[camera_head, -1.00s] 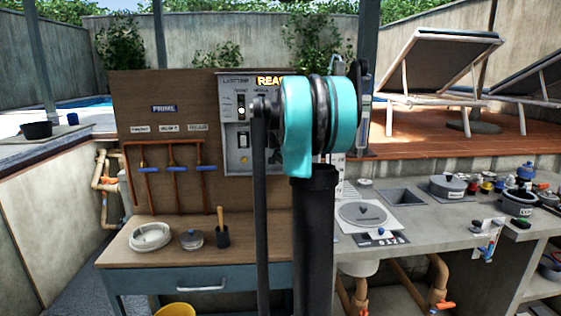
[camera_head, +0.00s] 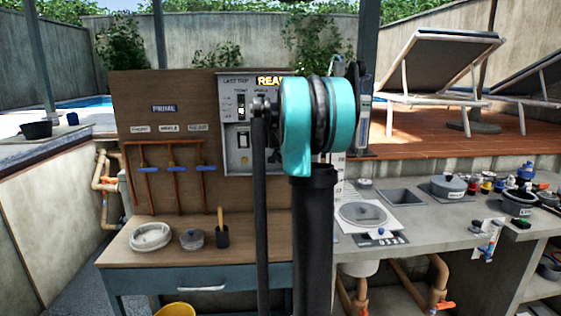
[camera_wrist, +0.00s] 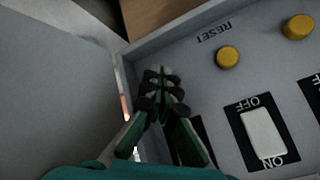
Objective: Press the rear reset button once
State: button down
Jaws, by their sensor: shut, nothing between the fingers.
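In the wrist view, a grey control panel (camera_wrist: 215,95) carries two round yellow buttons. One yellow button (camera_wrist: 228,57) sits beside the upside-down label RESET; the other yellow button (camera_wrist: 297,26) is at the upper right. Which of them is the rear one I cannot tell. My gripper (camera_wrist: 163,86) is shut and empty, with its tips by the panel's left edge, left of and below the RESET button in the picture. The tips do not cover either button. In the head view, the panel (camera_head: 228,165) hangs on the brown board, partly hidden by my arm, which hides my gripper.
A white rocker switch (camera_wrist: 262,133) marked OFF and ON is right of my gripper. A wooden bench (camera_head: 130,250) with a white dish (camera_head: 150,236) and a jar (camera_head: 192,239) stands below the board. A grey counter with pots is at right.

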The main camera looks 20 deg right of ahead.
jog(key=shift+s, duration=0.1)
jog(key=shift+s+a, duration=0.25)
jog(key=shift+s, duration=0.45)
jog(key=shift+s, duration=0.1)
jog(key=shift+s+a, duration=0.25)
jog(key=shift+s, duration=0.55)
jog(key=shift+s+a, duration=0.2)
jog(key=shift+s, duration=0.55)
jog(key=shift+s+a, duration=0.25)
jog(key=shift+s, duration=0.55)
jog(key=shift+f, duration=0.1)
jog(key=s+a+f+n+g+y, duration=0.1)
jog(key=s+a+f+n, duration=0.3)
jog(key=s, duration=0.8)
jog(key=s+a+f+n+g+y, duration=0.1)
jog(key=s+a+f+n, duration=0.3)
jog(key=s+a+f, duration=0.5)
jog(key=s+a+f+n+g+y, duration=0.1)
jog(key=s+a+f+n+g, duration=0.1)
jog(key=s+a+f, duration=0.5)
jog(key=s+f+n, duration=0.1)
jog(key=s+f, duration=0.5)
jog(key=s, duration=0.2)
jog(key=shift+a+n, duration=0.15)
jog(key=shift+n, duration=0.25)
